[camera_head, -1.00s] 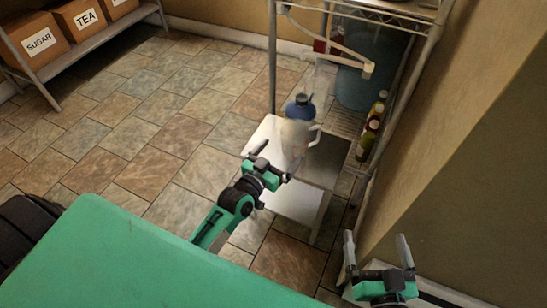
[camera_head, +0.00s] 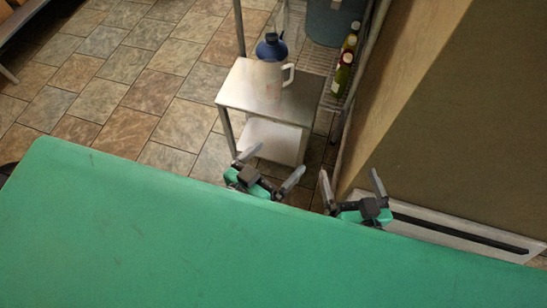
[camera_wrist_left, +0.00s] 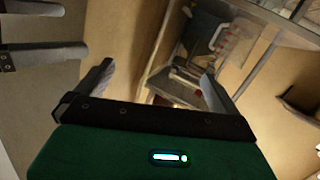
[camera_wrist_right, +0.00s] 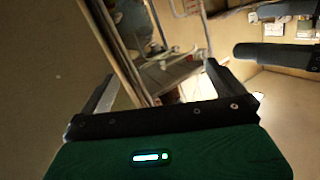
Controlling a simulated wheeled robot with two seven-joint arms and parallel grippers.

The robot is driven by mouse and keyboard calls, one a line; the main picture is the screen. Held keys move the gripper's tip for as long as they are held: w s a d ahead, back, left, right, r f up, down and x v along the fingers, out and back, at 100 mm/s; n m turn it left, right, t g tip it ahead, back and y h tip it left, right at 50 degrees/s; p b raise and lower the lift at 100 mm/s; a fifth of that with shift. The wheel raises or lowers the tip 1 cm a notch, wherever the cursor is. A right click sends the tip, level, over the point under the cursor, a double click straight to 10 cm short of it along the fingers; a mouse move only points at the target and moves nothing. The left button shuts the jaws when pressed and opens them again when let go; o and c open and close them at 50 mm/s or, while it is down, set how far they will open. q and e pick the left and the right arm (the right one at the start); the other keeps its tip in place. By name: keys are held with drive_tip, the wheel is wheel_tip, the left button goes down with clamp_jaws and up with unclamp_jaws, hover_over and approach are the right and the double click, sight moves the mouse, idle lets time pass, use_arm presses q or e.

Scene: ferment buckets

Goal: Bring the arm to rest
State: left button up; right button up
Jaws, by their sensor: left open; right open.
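My left gripper (camera_head: 268,168) is open and empty in the head view, just past the far edge of my green body. It is in front of a small metal side table, apart from it. My right gripper (camera_head: 350,180) is open and empty to the right of it, near the wall. In the left wrist view, the left fingers (camera_wrist_left: 155,88) stand wide apart with nothing between them. In the right wrist view, the right fingers (camera_wrist_right: 160,88) are also apart and empty. Most of both arms is hidden behind my green body.
A white jug with a blue lid (camera_head: 270,75) stands upright on the metal side table (camera_head: 235,88). Bottles (camera_head: 345,68) and a blue bucket (camera_head: 332,22) stand on the wire rack to the right. Tiled floor on the left is open.

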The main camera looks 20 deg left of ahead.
idle(0.4)
